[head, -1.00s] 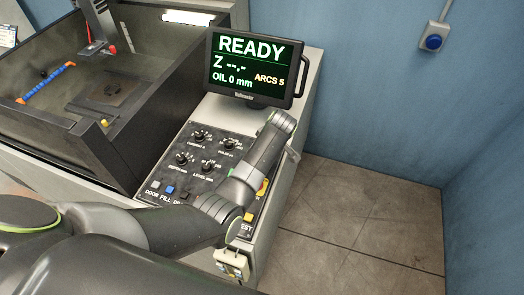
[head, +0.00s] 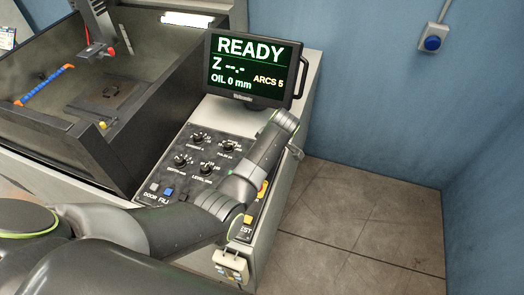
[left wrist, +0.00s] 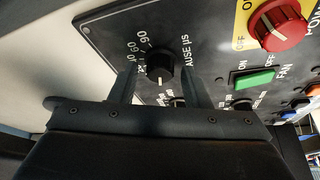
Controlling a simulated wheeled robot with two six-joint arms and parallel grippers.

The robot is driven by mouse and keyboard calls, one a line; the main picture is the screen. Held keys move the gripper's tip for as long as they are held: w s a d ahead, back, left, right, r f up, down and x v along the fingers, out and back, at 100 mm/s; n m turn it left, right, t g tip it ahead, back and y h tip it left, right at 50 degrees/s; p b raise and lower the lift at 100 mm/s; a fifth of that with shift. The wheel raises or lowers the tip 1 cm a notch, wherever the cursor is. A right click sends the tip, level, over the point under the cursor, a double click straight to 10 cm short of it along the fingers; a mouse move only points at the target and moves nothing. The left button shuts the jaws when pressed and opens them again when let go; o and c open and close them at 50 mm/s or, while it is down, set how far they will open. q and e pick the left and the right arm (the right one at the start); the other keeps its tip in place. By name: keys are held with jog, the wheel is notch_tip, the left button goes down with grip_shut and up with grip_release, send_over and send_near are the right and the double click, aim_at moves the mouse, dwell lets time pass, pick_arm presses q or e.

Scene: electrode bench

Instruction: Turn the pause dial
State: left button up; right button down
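The pause dial (left wrist: 160,66) is a round black knob with a white pointer line, on a black panel marked "AUSE µs" with a number scale. In the left wrist view it sits between the two dark fingers of my left gripper (left wrist: 158,78). The fingers are open, one on each side of the knob, with a visible gap between each finger and the knob. In the head view my left arm crosses the control panel (head: 188,178) and hides the pause dial and most of the gripper. My right gripper is not in view.
The left wrist view shows a red rotary switch (left wrist: 280,24) on yellow and a green fan switch (left wrist: 254,78) right of the dial. Other knobs (head: 228,146) lie left of my arm. A screen (head: 251,70) reading READY stands behind. Floor (head: 350,220) at right is clear.

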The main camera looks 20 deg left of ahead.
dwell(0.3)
pick_arm(q)
jog(key=shift+v, duration=8.7)
jog(key=shift+d, duration=0.1)
